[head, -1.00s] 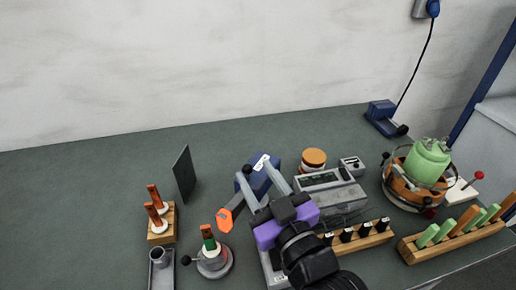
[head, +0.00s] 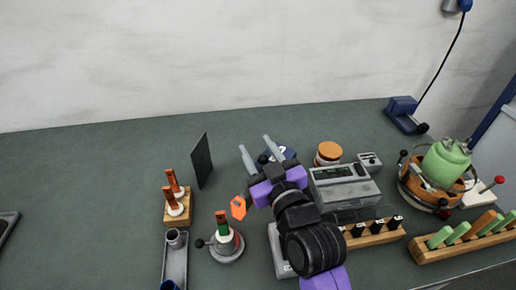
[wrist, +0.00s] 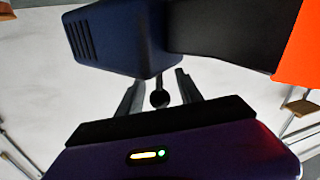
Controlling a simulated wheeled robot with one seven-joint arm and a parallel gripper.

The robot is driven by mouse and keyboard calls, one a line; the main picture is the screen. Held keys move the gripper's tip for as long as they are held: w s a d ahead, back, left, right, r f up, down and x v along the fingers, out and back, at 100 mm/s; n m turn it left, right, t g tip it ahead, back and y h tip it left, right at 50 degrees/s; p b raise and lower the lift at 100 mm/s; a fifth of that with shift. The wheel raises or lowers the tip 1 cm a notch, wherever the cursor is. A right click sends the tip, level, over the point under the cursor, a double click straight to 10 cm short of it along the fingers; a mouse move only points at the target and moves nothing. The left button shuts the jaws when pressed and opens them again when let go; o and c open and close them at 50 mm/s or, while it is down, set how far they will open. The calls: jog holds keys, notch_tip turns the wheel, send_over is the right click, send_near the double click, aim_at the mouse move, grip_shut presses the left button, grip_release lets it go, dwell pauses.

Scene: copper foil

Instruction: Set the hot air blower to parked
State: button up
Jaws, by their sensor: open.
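The hot air blower has a blue body (head: 284,152), mostly hidden behind my gripper in the head view. Its orange end (head: 238,208) shows to the left of my wrist. In the wrist view its vented blue body (wrist: 115,42), black neck (wrist: 222,30) and orange end (wrist: 300,48) fill the top. A black ball knob (wrist: 160,98) shows between my two fingers; I cannot tell whether they touch it. My gripper (head: 254,143) is open over the blower, and its fingers also show in the wrist view (wrist: 158,85).
A dark upright panel (head: 202,160) and a wooden peg stand (head: 178,214) are to the left. A grey box (head: 343,187) and orange-lidded jar (head: 328,152) stand close on the right. A round base with a ball lever (head: 226,247) is in front. The back left table is clear.

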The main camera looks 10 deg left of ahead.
jog(key=shift+c, duration=0.2)
grip_shut()
dwell(1.2)
